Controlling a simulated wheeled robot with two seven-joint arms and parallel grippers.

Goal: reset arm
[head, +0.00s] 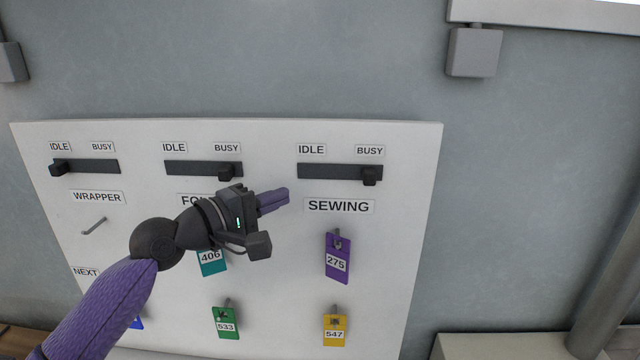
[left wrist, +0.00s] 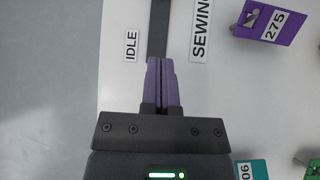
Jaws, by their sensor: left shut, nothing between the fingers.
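My left gripper (head: 273,201) is shut and empty, in front of the white board (head: 400,230), between the middle and right columns. In the left wrist view its purple fingertips (left wrist: 162,66) are together, near the IDLE label and the lower end of a dark slider track. My left arm comes in from the lower left and hides part of the board, including most of the middle column's name label. My right gripper is not in view.
Slider knobs sit at IDLE on the left track (head: 90,166) and at BUSY on the middle (head: 190,167) and right tracks (head: 320,170). Tags hang below: purple (head: 337,258), teal (head: 212,265), green (head: 226,322), yellow (head: 335,330). The WRAPPER hook (head: 94,226) is bare.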

